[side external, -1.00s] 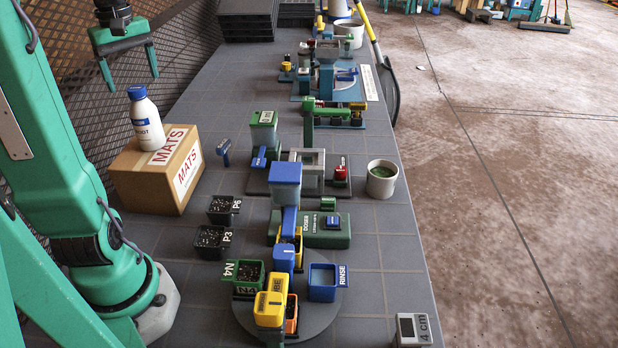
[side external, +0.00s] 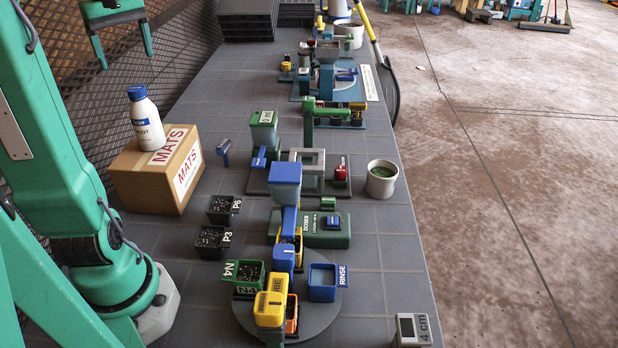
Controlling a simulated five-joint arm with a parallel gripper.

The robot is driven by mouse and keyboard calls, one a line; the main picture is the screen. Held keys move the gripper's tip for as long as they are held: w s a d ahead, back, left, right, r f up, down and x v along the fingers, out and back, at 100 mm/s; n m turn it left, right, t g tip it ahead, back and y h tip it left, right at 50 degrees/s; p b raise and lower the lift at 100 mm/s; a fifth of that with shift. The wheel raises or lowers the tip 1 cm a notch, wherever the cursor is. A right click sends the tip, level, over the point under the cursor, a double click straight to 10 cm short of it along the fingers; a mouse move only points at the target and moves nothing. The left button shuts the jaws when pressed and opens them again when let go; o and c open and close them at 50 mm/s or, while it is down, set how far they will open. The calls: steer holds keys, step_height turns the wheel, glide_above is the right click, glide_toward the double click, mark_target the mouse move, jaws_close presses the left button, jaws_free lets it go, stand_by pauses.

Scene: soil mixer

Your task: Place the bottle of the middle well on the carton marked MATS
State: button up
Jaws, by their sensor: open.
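A white bottle (side external: 147,119) with a blue cap and blue label stands upright on top of the cardboard carton (side external: 136,180) marked MATS, at the left of the table. My gripper (side external: 126,60) is above and a little behind the bottle in the picture, with its two green fingers spread apart and nothing between them. It is clear of the bottle. I cannot make out a row of wells for bottles in this view.
Black pots marked P6 (side external: 223,209) and P3 (side external: 212,242) stand right of the carton. A round turntable (side external: 325,318) holds coloured bins, with a green dosing unit (side external: 326,232) behind.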

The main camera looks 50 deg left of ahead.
steer(key=w+d+f+m+t, duration=0.1)
steer(key=d+f+m+t, duration=0.1)
steer(key=d+f+m, duration=0.3)
steer(key=w+d+f+m+t, duration=0.1)
steer(key=d+f+m+t, duration=0.2)
steer(key=d+m, duration=1)
steer(key=d+f, duration=0.2)
steer(key=d, duration=0.9)
steer(key=shift+t, duration=0.3)
